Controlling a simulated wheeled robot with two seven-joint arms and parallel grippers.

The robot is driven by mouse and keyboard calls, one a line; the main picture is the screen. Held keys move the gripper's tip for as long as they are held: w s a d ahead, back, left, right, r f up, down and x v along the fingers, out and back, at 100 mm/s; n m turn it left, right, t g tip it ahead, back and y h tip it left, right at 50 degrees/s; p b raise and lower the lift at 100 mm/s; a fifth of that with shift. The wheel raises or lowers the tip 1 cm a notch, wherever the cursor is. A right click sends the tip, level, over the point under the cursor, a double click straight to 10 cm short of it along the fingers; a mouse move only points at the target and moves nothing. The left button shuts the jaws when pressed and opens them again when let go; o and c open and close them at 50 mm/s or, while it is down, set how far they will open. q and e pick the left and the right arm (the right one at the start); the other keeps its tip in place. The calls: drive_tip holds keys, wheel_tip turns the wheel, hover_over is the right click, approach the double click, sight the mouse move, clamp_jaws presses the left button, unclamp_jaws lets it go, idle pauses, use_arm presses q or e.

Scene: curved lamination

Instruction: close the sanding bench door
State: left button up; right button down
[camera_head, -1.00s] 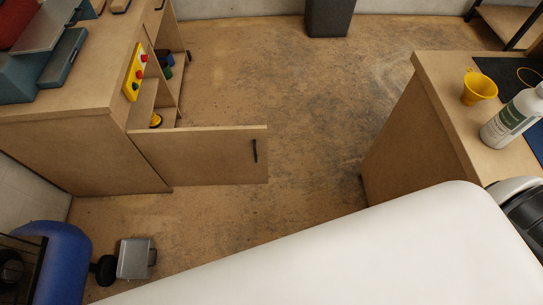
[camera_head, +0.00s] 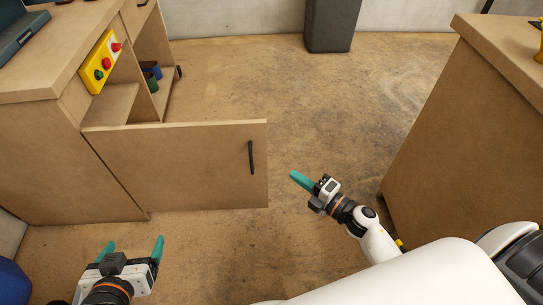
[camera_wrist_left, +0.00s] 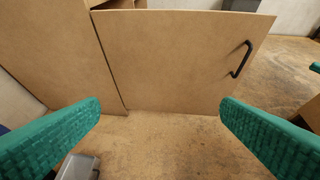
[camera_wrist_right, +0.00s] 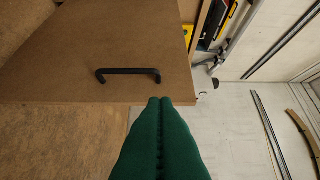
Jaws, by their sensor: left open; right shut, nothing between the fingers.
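The sanding bench (camera_head: 40,150) stands at the left in the head view. Its door (camera_head: 190,175) is swung wide open and sticks out to the right, with a black bar handle (camera_head: 251,158) near its free edge. My left gripper (camera_head: 133,246) is open and empty in front of the door, low in the head view. My right gripper (camera_head: 295,175) is shut and empty, to the right of the door's free edge and apart from it. In the right wrist view the handle (camera_wrist_right: 128,73) lies beyond the shut fingertips. The left wrist view shows the door (camera_wrist_left: 175,55) between the open fingers.
A yellow panel (camera_head: 100,62) with red and green buttons is on the bench above the open shelves. Another wooden bench (camera_head: 465,130) stands at the right. A dark grey bin (camera_head: 331,25) stands at the back wall. The floor (camera_head: 310,100) between the benches is clear.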

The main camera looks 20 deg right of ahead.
drive_tip(key=b, duration=0.1)
approach(261, 141)
drive_tip(key=w+a, duration=0.1)
drive_tip(key=a, duration=0.3)
drive_tip(key=w, duration=0.1)
drive_tip(key=w+d+b, duration=0.1)
drive_tip(key=w, duration=0.1)
drive_tip(key=shift+w, duration=0.15)
use_arm(q)
drive_tip(key=w+d+r+t+h, duration=0.1)
drive_tip(key=w+d+r+t, duration=0.1)
drive_tip(key=r+t, duration=0.4)
drive_tip(key=shift+w+r+h, duration=0.4)
drive_tip(key=shift+w+r, duration=0.4)
drive_tip(key=shift+r, duration=0.15)
use_arm(e)
drive_tip(key=shift+w+d, duration=0.1)
drive_tip(key=shift+w, duration=0.3)
use_arm(q)
drive_tip(key=shift+d+r, duration=0.1)
use_arm(e)
drive_tip(key=shift+w, duration=0.1)
